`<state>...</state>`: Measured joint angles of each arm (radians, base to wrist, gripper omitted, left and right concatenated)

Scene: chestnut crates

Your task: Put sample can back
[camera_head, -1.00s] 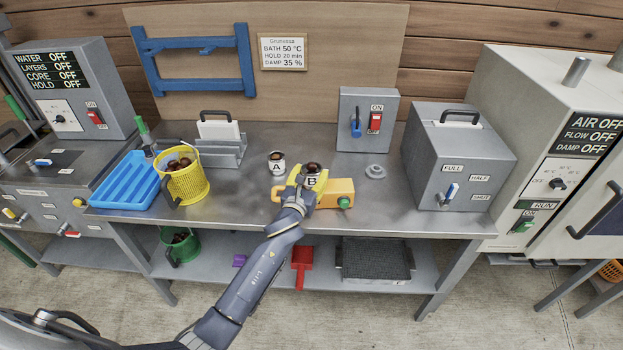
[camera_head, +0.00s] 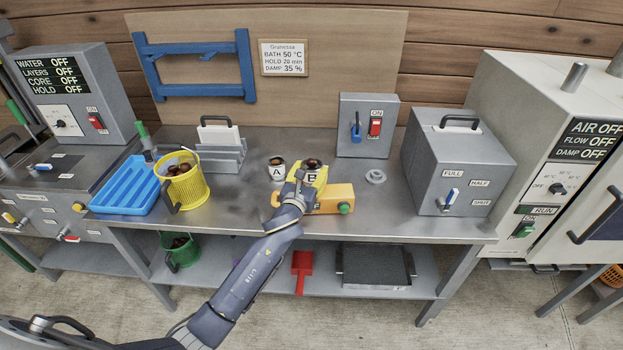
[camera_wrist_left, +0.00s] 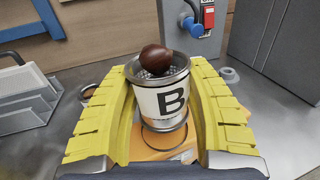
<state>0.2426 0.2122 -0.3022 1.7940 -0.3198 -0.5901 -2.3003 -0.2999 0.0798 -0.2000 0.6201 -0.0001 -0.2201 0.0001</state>
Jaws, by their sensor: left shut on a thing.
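The sample can marked B (camera_wrist_left: 168,106) is a small metal can with a white label and a brown chestnut (camera_wrist_left: 156,58) at its mouth. My left gripper (camera_head: 300,184) has its yellow fingers on both sides of the can, shut on it, as the left wrist view shows. Can B also shows in the head view (camera_head: 311,173), upright over the yellow-orange device (camera_head: 335,197). I cannot tell whether its base touches the device. Can A (camera_head: 276,170) stands on the bench just left of it. My right gripper is not in view.
A grey ring-shaped piece (camera_head: 375,177) lies right of the device. A yellow basket (camera_head: 186,188) of chestnuts and a blue tray (camera_head: 128,187) stand at the left. A grey box (camera_head: 458,165) stands at the right. The bench front between basket and device is clear.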

